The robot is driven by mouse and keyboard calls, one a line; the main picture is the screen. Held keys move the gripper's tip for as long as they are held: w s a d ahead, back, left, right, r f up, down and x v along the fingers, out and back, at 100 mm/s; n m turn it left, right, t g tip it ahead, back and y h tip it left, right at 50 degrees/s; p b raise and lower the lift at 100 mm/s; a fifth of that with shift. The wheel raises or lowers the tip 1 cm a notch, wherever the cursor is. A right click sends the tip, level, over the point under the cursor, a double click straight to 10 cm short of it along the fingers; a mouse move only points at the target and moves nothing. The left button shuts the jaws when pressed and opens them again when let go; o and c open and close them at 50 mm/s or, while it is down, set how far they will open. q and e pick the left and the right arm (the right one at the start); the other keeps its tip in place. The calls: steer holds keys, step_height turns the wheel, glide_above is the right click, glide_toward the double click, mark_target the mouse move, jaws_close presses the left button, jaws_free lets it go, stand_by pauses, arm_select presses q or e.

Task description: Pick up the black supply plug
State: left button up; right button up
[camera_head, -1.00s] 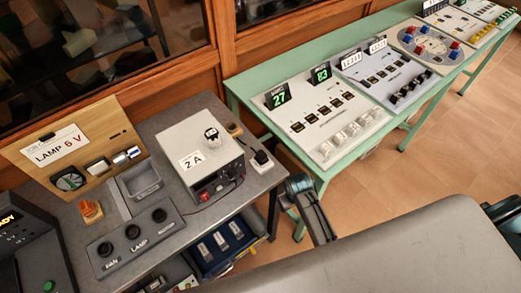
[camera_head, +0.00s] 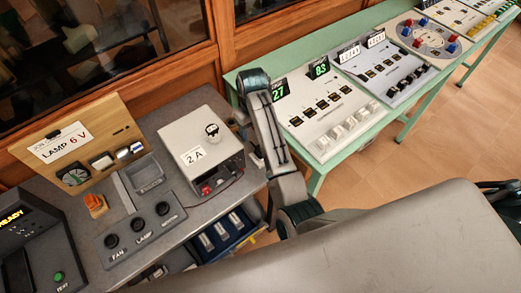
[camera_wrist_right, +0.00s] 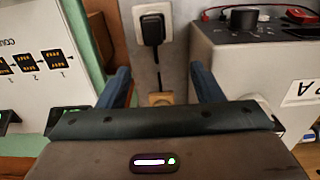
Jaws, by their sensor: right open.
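The black supply plug (camera_wrist_right: 153,29) sits in a white socket plate (camera_wrist_right: 141,20) at the top of the right wrist view. Its cable runs down to a tan block (camera_wrist_right: 160,99). My right gripper (camera_wrist_right: 161,80) is open and empty, its two blue fingers apart on either side of the cable line, with the plug beyond the fingertips. In the head view my right gripper (camera_head: 241,118) is over the right end of the grey bench, beside the power box, and my arm hides the plug there. My left gripper is not in view.
The grey power box (camera_head: 202,140) marked 2 A stands close to the gripper; it also shows at right in the wrist view (camera_wrist_right: 240,60). A green table (camera_head: 325,165) with switch panels stands to the right. The lamp board (camera_head: 75,145) and control panel (camera_head: 140,230) are at left.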

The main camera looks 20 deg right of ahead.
step_height(320, 180, down, 4)
steer(key=shift+s+d+f+p, duration=0.1)
steer(key=shift+p, duration=0.4)
steer(key=shift+f+p, duration=0.25)
steer(key=shift+p, duration=0.05)
steer(key=f+p, duration=0.1)
steer(key=f, duration=0.1)
steer(key=d+f+p, duration=0.1)
steer(key=f, duration=0.1)
steer(key=shift+s+f, duration=0.15)
steer(key=shift+f, duration=0.25)
steer(key=c, duration=1.1)
steer(key=shift+a+r, duration=0.1)
steer(key=shift+r, duration=0.05)
